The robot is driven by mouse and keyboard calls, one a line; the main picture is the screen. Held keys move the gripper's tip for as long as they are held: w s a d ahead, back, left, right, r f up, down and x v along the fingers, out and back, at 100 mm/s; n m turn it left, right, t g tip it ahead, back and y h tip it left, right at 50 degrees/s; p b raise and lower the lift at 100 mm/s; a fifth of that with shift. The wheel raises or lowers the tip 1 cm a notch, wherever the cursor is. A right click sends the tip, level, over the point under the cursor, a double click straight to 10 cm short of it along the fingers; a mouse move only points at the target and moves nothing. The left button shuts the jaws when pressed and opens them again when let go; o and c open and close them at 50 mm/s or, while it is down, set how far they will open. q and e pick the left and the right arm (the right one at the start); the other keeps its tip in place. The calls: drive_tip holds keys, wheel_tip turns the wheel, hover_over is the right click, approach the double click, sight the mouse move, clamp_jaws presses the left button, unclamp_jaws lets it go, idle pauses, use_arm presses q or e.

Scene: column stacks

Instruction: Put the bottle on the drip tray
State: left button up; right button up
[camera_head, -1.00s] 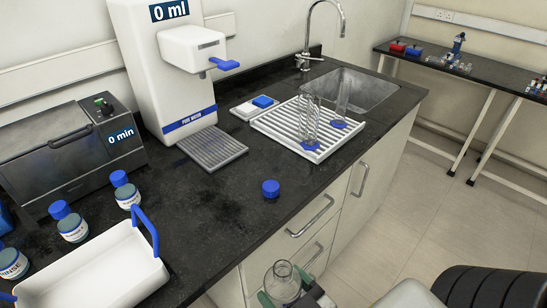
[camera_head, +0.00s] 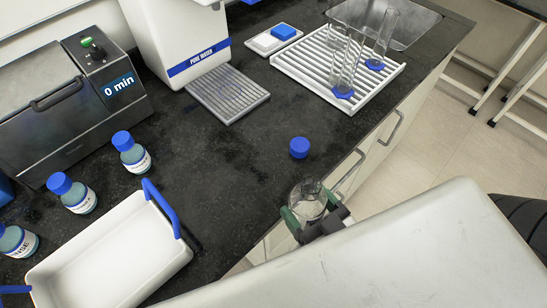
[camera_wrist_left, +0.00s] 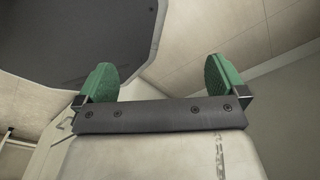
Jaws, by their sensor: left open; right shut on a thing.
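A clear glass bottle (camera_head: 308,194) without a cap is held in my right gripper (camera_head: 312,217), whose green fingers are shut on it. It is near the front edge of the counter, by the cabinet fronts. The drip tray (camera_head: 228,97) is a grey ribbed plate lying bare in front of the white water dispenser (camera_head: 180,40), up and left of the bottle. A blue cap (camera_head: 299,148) lies on the counter between them. My left gripper (camera_wrist_left: 163,80) shows in the left wrist view with its green fingers apart and nothing between them.
A white drying rack (camera_head: 345,65) with glass cylinders stands at the back right. A white bin (camera_head: 110,255) with blue handles and several blue-capped bottles (camera_head: 130,152) stand at left. The black counter (camera_head: 225,150) is clear before the drip tray.

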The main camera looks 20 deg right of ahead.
drive_tip(key=w, duration=0.3)
drive_tip(key=w+a+p, duration=0.1)
drive_tip(key=w, duration=0.2)
drive_tip(key=shift+w+a+r, duration=0.15)
drive_tip(key=shift+w, duration=0.15)
drive_tip(key=shift+w+a, duration=0.1)
drive_tip(key=shift+w, duration=0.45)
drive_tip(key=w, duration=0.2)
drive_tip(key=w+a+p, duration=0.1)
drive_tip(key=w, duration=0.1)
drive_tip(key=shift+w, duration=0.15)
drive_tip(key=shift+d+p, duration=0.1)
drive_tip(key=shift+p, duration=0.3)
use_arm(q)
drive_tip(key=r, duration=0.1)
drive_tip(key=w+r, duration=0.1)
drive_tip(key=r, duration=0.1)
use_arm(e)
drive_tip(key=shift+s+f, duration=0.2)
drive_tip(key=shift+f, duration=0.15)
drive_tip(key=o, duration=1.1)
